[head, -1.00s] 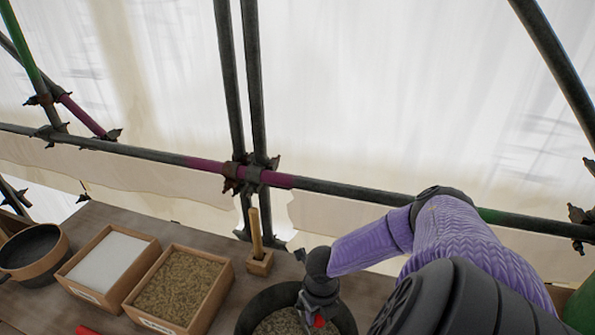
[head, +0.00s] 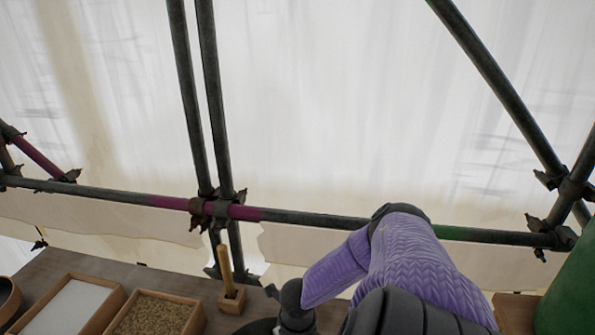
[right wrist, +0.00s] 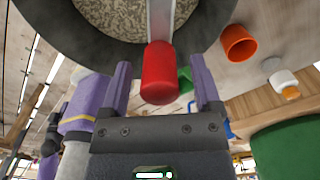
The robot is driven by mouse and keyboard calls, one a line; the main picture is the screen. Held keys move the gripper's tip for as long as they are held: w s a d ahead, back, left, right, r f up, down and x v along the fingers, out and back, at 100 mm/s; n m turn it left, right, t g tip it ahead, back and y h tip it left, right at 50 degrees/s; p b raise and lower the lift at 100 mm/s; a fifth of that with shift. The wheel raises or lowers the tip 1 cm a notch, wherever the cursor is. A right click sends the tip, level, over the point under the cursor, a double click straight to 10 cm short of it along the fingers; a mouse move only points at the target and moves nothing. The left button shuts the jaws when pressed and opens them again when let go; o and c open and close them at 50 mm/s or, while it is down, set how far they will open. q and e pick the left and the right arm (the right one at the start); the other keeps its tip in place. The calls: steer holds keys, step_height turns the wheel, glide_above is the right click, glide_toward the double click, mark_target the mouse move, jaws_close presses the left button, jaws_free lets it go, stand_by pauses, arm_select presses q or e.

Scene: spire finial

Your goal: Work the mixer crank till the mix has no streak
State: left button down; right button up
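The mixer bowl (right wrist: 60,30) is dark and round in the right wrist view, with speckled grey-beige mix (right wrist: 110,14) inside. I see no clear streak in the visible part; the rest is cut off. A pale metal crank bar (right wrist: 160,20) crosses the rim and ends in a red crank knob (right wrist: 158,75). My right gripper (right wrist: 161,66) is open, a finger on each side of the knob, with gaps showing. In the head view only the bowl's dark rim (head: 257,327) shows, beside my right wrist. My left gripper is not in view.
In the head view, trays of white powder (head: 68,306) and brown grit (head: 155,316) stand left of the bowl, near a wooden block with a stick (head: 231,300). Scaffold poles (head: 330,220) run behind. A green drum (head: 573,290) stands at right. An orange cup (right wrist: 238,43) shows in the wrist view.

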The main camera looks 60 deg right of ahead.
step_height(320, 180, up, 10)
steer(key=shift+f+p, duration=0.1)
steer(key=shift+p, duration=1)
